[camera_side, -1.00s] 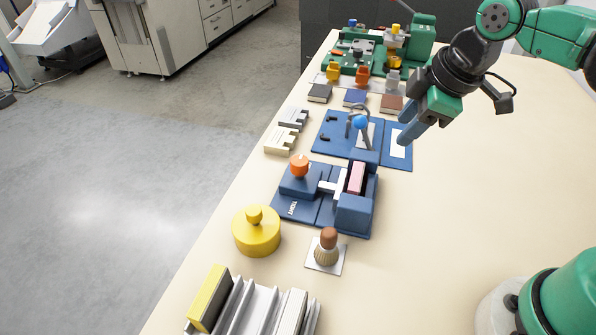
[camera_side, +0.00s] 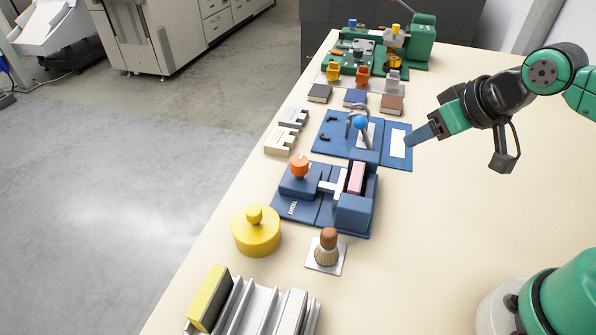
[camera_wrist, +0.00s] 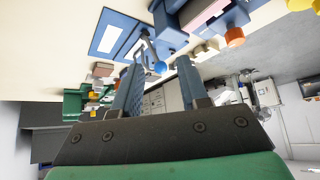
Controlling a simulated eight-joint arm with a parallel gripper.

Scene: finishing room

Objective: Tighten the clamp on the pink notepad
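The pink notepad (camera_side: 357,178) stands upright in the blue clamp (camera_side: 356,213), between its fixed block and a white pusher (camera_side: 331,187). An orange knob (camera_side: 299,165) sits on the clamp's left block. I cannot tell whether the pusher presses on the notepad. In the wrist view the notepad (camera_wrist: 203,17) and orange knob (camera_wrist: 234,37) show at the top right. My gripper (camera_side: 411,139) is to the right of and beyond the clamp, its fingers pointing left, nearly level. In the wrist view my gripper (camera_wrist: 158,64) has its fingers apart with nothing between them.
A blue board (camera_side: 336,143) with a blue-balled lever (camera_side: 361,122) lies behind the clamp. A yellow lidded pot (camera_side: 257,236), a brush (camera_side: 327,247) and a slotted rack (camera_side: 246,308) stand in front. Small blocks and a green machine (camera_side: 419,42) are farther back. The table's right side is clear.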

